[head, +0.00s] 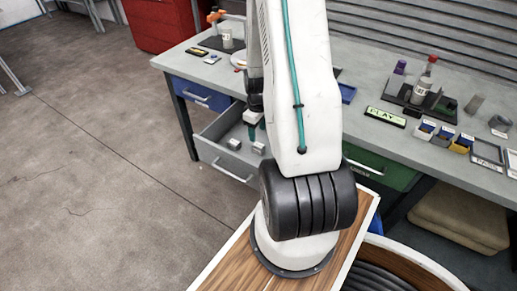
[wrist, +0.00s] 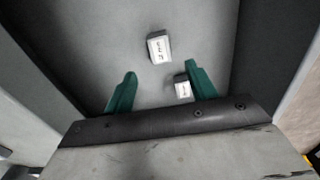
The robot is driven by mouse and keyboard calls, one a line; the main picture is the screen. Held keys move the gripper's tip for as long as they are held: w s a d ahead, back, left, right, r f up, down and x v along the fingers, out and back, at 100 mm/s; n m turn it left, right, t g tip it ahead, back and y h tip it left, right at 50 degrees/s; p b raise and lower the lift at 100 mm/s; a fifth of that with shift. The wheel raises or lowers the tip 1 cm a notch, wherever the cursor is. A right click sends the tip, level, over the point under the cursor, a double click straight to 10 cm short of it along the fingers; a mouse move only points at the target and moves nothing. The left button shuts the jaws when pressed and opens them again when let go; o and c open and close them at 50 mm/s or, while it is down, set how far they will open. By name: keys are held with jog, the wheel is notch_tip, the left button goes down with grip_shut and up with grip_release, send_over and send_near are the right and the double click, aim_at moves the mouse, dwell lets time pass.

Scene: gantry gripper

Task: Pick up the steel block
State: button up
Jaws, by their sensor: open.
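My gripper (wrist: 160,78) is open, with two green fingers pointing down into an open drawer (head: 208,152). In the wrist view, a small grey block with a dark-lettered label (wrist: 159,47) lies on the drawer floor beyond the fingertips. The labels are too small to read, so I cannot tell which is the steel block. In the head view the two grey blocks (head: 234,144) (head: 258,148) lie in the drawer; my arm partly hides my gripper (head: 254,130).
The drawer walls (wrist: 40,60) rise on both sides of my gripper. The workbench (head: 370,95) above holds a bottle (head: 424,80), small bins (head: 443,135) and a PLAY sign (head: 386,117). A closed blue drawer (head: 200,94) is at left, a green one (head: 375,168) at right.

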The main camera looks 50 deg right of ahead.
aim_at(259, 145)
jog(key=f, duration=0.8)
jog(key=shift+s+f, duration=0.15)
jog(key=shift+s, duration=0.15)
grip_shut()
